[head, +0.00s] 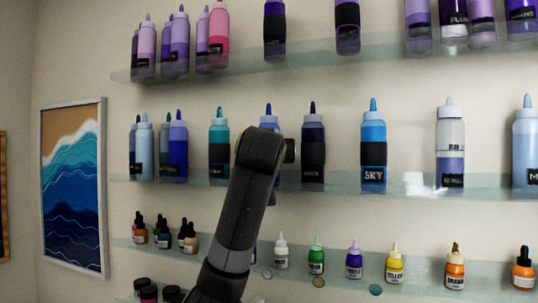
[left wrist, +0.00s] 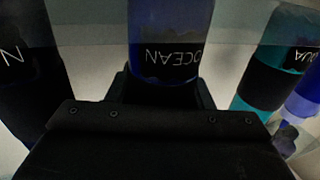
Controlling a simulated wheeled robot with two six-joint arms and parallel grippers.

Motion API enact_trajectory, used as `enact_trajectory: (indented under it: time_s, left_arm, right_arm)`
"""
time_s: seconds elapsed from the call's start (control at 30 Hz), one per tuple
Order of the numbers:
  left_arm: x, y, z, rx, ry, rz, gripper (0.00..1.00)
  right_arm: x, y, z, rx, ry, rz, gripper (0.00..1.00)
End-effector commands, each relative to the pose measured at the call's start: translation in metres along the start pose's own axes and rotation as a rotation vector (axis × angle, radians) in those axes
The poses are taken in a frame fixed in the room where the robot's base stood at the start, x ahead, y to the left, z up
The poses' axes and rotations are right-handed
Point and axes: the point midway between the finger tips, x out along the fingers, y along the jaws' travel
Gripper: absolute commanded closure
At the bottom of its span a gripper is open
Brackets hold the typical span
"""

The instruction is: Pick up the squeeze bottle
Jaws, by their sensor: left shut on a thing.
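A blue squeeze bottle with a black label reading OCEAN (left wrist: 172,22) is upright at the top middle of the left wrist view, its lettering upside down there. My left gripper (left wrist: 160,92) is shut on this bottle. In the head view the bottle's blue cap and shoulder (head: 268,120) show above my left arm, at the middle shelf. My arm hides most of its body and the fingers, so I cannot tell whether its base touches the shelf. My right gripper is not in view.
A teal bottle (head: 218,145) stands close on the left and a navy bottle (head: 313,148) close on the right. A SKY bottle (head: 373,130) is farther right. The glass middle shelf (head: 340,183) has shelves with bottles above and below it.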

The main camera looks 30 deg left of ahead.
Motion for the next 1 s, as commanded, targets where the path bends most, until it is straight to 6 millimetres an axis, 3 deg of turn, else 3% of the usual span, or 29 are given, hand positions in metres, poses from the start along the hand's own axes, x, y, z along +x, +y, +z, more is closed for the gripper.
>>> enact_trajectory:
  time_s: [0.3,0.77,1.0]
  left_arm:
    - [-0.005,-0.001,-0.007,-0.001,0.003,0.001,0.82]
    - [-0.005,-0.001,-0.071,-0.002,0.001,0.002,0.82]
    - [-0.058,-0.017,-0.067,-0.003,0.009,0.002,0.82]
  right_arm:
    - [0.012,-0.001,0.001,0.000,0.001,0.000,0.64]
    - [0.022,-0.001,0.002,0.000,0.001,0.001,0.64]
    - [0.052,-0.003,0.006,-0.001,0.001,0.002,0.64]
